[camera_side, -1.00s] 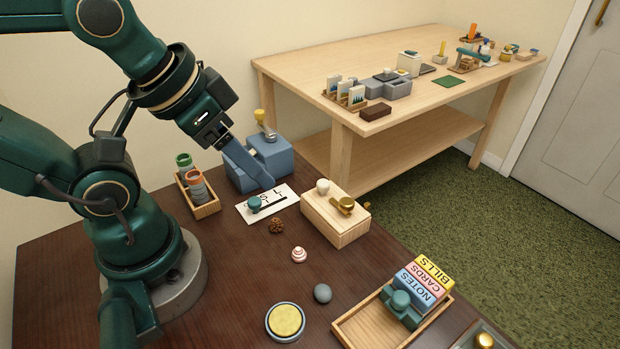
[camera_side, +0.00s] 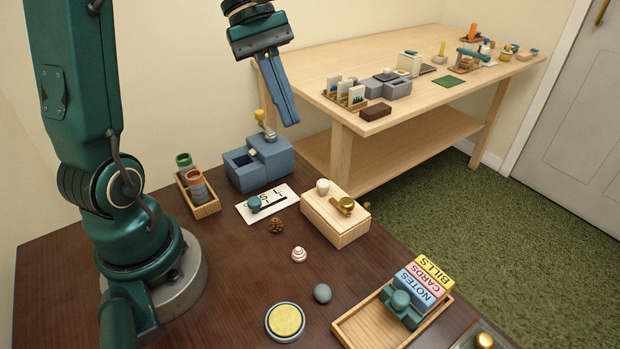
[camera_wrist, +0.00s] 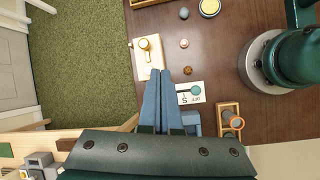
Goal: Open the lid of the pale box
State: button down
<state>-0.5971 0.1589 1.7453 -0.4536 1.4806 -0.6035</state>
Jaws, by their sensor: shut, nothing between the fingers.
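The pale box (camera_side: 340,232) is a light wooden block-shaped box near the right edge of the dark table, and its lid (camera_side: 318,207) lies flat and closed. A brass knob (camera_side: 347,203) and a small white cup-like piece (camera_side: 322,186) are on the lid. In the wrist view the pale box (camera_wrist: 143,68) is up and left of my fingertips. My gripper (camera_side: 291,123) is shut and empty, pointing down, high above the table and apart from the box. The closed fingers also show in the wrist view (camera_wrist: 167,74).
A blue-grey box (camera_side: 262,165) with a yellow-topped lever stands behind the pale box. A white card (camera_side: 268,204), a pine cone (camera_side: 276,226) and a jar tray (camera_side: 206,207) lie to the left. A wooden tray (camera_side: 347,331) with labelled blocks is in front.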

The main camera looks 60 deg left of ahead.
jog(key=a+f+n+h, duration=0.1)
jog(key=a+f+n, duration=0.1)
jog(key=a, duration=0.1)
jog(key=a+f+n+t+h, duration=0.1)
jog(key=a+f+n, duration=0.1)
jog(key=a, duration=0.2)
jog(key=w+a+f+n, duration=0.1)
jog(key=a+f+n, duration=0.1)
jog(key=a, duration=0.1)
jog(key=shift+a+h, duration=0.35)
jog(key=shift+h, duration=0.05)
jog(key=shift+s+a+f, duration=0.25)
send_near(314, 189)
jog(key=f, duration=0.1)
jog(key=d+f, duration=0.1)
jog(key=f, duration=0.1)
jog(key=shift+s+f, duration=0.1)
jog(key=shift+f, duration=0.25)
jog(key=shift+w+d, duration=0.2)
jog(key=shift+d, duration=0.4)
jog(key=shift+w+d, duration=0.2)
jog(key=shift+d, duration=0.4)
jog(key=shift+w+d, duration=0.2)
jog(key=shift+d, duration=0.45)
